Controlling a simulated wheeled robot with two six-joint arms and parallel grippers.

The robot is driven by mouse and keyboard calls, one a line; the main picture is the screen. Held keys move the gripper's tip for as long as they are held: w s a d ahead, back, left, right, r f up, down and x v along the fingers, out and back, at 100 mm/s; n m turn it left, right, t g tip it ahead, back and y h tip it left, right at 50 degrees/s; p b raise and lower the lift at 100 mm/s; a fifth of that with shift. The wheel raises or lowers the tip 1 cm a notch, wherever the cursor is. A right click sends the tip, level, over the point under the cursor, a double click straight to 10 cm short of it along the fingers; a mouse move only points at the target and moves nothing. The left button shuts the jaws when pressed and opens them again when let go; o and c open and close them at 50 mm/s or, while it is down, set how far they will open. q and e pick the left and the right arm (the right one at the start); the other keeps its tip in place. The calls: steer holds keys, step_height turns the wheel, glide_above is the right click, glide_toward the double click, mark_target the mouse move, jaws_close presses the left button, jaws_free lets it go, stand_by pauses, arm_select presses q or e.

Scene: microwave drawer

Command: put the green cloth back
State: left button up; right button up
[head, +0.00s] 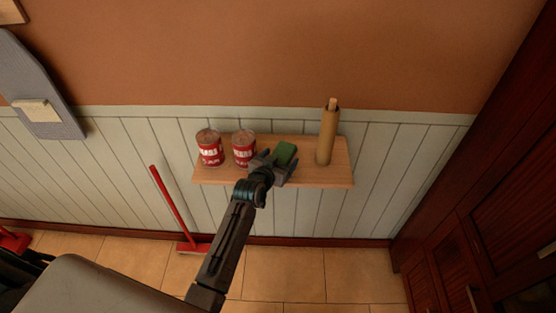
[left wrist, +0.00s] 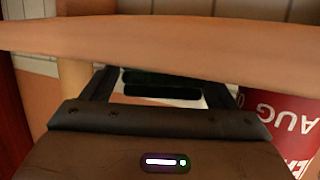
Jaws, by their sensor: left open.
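The green cloth (head: 286,151) is a small folded block at the wooden wall shelf (head: 212,175), between the cans and the tan roll. My left gripper (head: 276,163) is open at the front of the shelf, its fingers close to the near side of the cloth. In the left wrist view a dark green shape, likely the cloth (left wrist: 160,76), shows beyond and between the open fingers of the left gripper (left wrist: 160,90). Whether the fingers touch it, and whether it rests fully on the board, I cannot tell. My right gripper is out of view.
Two red-labelled cans (head: 209,148) (head: 244,148) stand at the shelf's left part, one close beside my gripper. A tall tan roll (head: 326,138) stands at the right. A red-handled broom (head: 172,203) leans below left. A dark red cabinet (head: 480,210) bounds the right side.

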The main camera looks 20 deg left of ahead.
arm_select(q)
steer(key=shift+s+a, duration=0.1)
steer(key=shift+s, duration=0.3)
steer(key=b+v, duration=0.3)
steer(key=v, duration=0.8)
steer(key=shift+r, duration=0.2)
